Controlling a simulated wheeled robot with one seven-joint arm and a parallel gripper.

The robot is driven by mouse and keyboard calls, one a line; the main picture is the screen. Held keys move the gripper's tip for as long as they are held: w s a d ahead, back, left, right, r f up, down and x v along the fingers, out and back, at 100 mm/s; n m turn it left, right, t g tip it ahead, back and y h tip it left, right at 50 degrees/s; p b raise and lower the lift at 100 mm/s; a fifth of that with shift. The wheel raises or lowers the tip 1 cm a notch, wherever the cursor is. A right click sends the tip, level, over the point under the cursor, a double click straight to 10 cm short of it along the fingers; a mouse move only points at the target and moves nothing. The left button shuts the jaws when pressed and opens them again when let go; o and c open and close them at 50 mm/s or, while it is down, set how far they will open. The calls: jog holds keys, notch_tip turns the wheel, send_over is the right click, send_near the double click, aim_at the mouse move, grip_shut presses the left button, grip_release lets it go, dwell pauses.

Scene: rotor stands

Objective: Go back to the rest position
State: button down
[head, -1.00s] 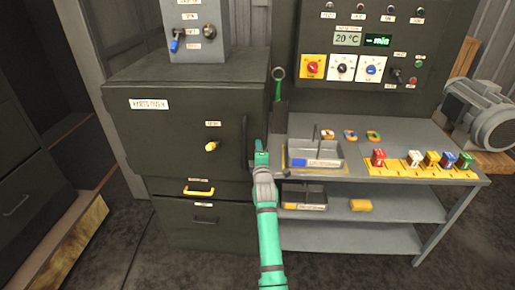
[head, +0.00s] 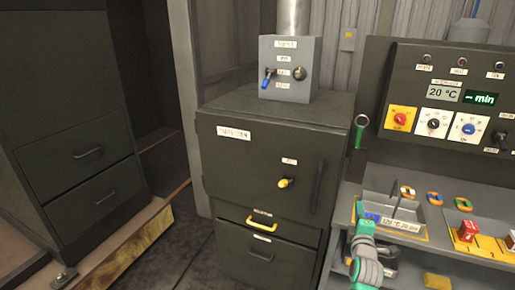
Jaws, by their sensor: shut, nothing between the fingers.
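My gripper (head: 367,226) is at the lower right of the head view, at the top of my green and grey arm. It is in front of the bench, by the left end of the grey tray (head: 408,212), and overlaps it in the picture. It looks small, and nothing shows in its fingers. I cannot tell whether it touches the tray. The dark oven cabinet (head: 262,200) stands to its left, with its door and lower drawer closed.
The bench (head: 345,190) carries the control panel (head: 440,150), several coloured rings and a red block (head: 467,231). A grey switch box (head: 289,62) sits on the oven. A dark drawer cabinet (head: 60,150) stands at the left. Bare floor (head: 185,255) lies between it and the oven.

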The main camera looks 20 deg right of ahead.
jog(key=a+f+m+y, duration=0.1)
jog(key=a+f, duration=0.4)
jog(key=a, duration=0.4)
jog(key=a+f+m+t+y, duration=0.1)
jog(key=a+f+m, duration=0.1)
jog(key=a+f, duration=0.6)
jog(key=a+f+m+y, duration=0.1)
jog(key=a+f, duration=0.2)
jog(key=a, duration=0.8)
jog(key=s+a+f+m+y, duration=0.1)
jog(key=s+a+f, duration=0.1)
jog(key=a, duration=0.4)
jog(key=s+a+f+m+y, duration=0.1)
jog(key=s+a+f, duration=0.15)
jog(key=a, duration=0.25)
jog(key=s+a+f+m+y, duration=0.2)
jog(key=s+a+y, duration=0.1)
jog(key=s+a, duration=1.25)
jog(key=s+a+r+m+y, duration=0.1)
jog(key=s+a+r, duration=0.3)
jog(key=s, duration=0.4)
jog(key=s+a+r+y, duration=0.3)
jog(key=s, duration=0.5)
jog(key=shift+s+a+r+m+t, duration=0.3)
jog(key=shift+s+a+r+m, duration=0.05)
jog(key=shift+r+m, duration=0.05)
jog(key=shift+w, duration=0.1)
